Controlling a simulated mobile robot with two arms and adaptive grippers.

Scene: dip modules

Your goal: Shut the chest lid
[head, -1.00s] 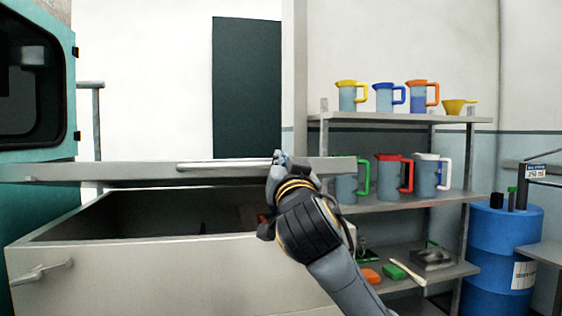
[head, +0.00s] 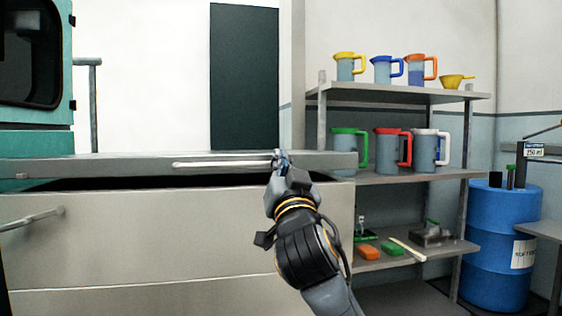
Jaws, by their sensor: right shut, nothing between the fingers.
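The chest (head: 170,240) is a large grey box that fills the lower left of the head view. Its lid (head: 90,166) is a flat grey slab, nearly level, with a pale bar handle (head: 222,165) along its front edge. A narrow dark gap shows between the lid and the chest's rim, so the lid is not flush. My right gripper (head: 281,160) is shut at the right end of the bar handle, at the lid's front edge; nothing shows between its fingers. The chest's inside is hidden. My left gripper is not in view.
A shelf rack (head: 400,178) with several coloured-handled jugs stands right of the chest. A blue barrel (head: 500,245) stands further right. A teal machine (head: 40,90) is at the left, behind the chest. A small handle (head: 32,217) juts from the chest's front.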

